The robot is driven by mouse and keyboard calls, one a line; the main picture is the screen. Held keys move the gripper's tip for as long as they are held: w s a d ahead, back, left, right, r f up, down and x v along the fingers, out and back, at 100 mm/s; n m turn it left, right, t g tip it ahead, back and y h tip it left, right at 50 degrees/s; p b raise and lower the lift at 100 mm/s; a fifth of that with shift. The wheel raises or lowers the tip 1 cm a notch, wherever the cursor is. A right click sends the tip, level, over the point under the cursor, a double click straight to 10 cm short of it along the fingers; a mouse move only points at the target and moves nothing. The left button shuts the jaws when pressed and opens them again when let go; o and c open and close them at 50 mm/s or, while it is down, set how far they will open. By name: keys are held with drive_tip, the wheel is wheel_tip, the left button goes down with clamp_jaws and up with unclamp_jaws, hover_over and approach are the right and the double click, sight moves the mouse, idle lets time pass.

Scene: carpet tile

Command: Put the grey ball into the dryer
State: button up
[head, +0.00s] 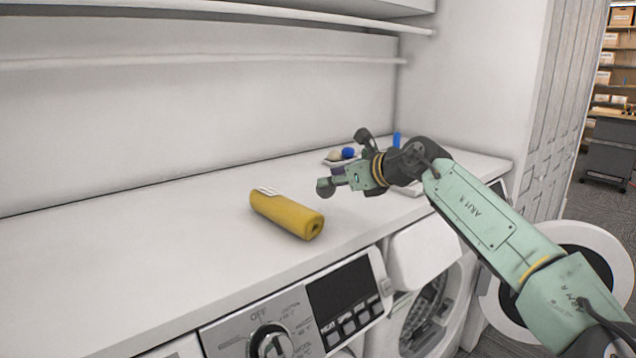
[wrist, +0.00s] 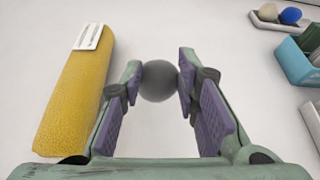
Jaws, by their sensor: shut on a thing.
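The grey ball (wrist: 159,82) is pinched between the purple-padded fingertips of my gripper (wrist: 160,80) in the wrist view, over the white counter. Below the counter at the right, a front-loading machine (head: 432,312) shows an open round mouth with a metal drum inside. Its round white door (head: 588,238) stands open to the right, partly hidden by my arm. I cannot tell from labels whether this machine is the dryer.
A rolled yellow towel (head: 286,213) with a white tag lies on the counter (head: 150,230). A small tray (wrist: 272,23) holds a blue ball (wrist: 290,15) and a beige ball (wrist: 268,13). A teal container (wrist: 292,62) stands nearby. A control panel (head: 300,318) fronts the counter.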

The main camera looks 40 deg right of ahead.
sight(318, 190)
drive_tip(key=w, duration=0.1)
drive_tip(key=w+a, duration=0.1)
drive_tip(key=w, duration=0.1)
drive_tip(key=shift+w+f+p, duration=0.1)
drive_tip(key=shift+w+p, duration=0.05)
drive_tip(key=shift+p, duration=0.25)
drive_tip(key=f+p, duration=0.1)
drive_tip(key=w+f+p, duration=0.1)
drive_tip(key=f, duration=0.1)
drive_tip(key=shift+a, duration=0.15)
drive_tip(key=shift+w+f, duration=0.1)
drive_tip(key=shift+f, duration=0.25)
drive_tip(key=o, duration=1.1)
drive_tip(key=shift+o, duration=0.2)
